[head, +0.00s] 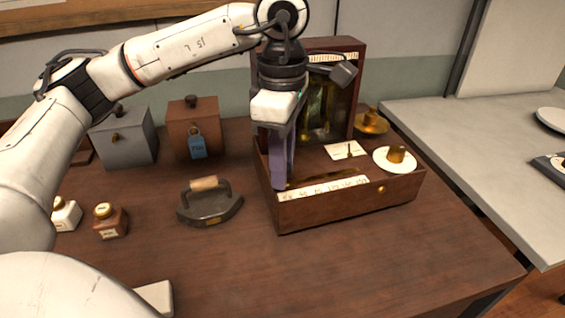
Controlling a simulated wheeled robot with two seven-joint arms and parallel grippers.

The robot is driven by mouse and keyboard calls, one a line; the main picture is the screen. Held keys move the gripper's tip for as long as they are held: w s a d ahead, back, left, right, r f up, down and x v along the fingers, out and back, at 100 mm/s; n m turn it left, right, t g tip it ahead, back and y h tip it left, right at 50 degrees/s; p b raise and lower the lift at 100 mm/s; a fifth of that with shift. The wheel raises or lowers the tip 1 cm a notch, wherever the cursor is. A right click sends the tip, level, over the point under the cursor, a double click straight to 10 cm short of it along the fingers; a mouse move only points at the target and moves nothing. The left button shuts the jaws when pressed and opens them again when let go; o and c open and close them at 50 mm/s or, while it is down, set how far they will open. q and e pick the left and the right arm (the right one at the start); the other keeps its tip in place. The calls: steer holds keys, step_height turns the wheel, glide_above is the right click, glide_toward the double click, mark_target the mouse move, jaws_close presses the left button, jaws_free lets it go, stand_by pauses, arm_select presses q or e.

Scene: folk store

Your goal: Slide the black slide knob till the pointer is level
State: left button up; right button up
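A dark red-brown wooden scale case (345,208) stands on the table, with an upright glazed back part. A white graduated strip (322,187) runs along its front, beside a dark slot. My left gripper (280,183) points down at the left end of this strip. Its fingers overlap in this view, so their gap does not show. The black slide knob is not visible; the gripper covers that end of the slot. A small white card with a thin dark mark (346,149), possibly the pointer, lies on the case top. My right gripper is not in view.
A white dish with a brass weight (396,156) sits on the case's right side, and a brass pan (370,122) is behind it. A flat iron (210,205), two boxes and small bottles stand left.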

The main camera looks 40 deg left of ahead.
arm_select(q)
steer(key=shift+w+d, duration=0.1)
steer(key=shift+w, duration=0.05)
steer(key=shift+w+d+p, duration=0.3)
steer(key=shift+w+d, duration=0.5)
steer(key=shift+w, duration=0.2)
steer(key=o, duration=0.8)
steer(key=shift+o, duration=0.2)
steer(key=shift+r, duration=0.1)
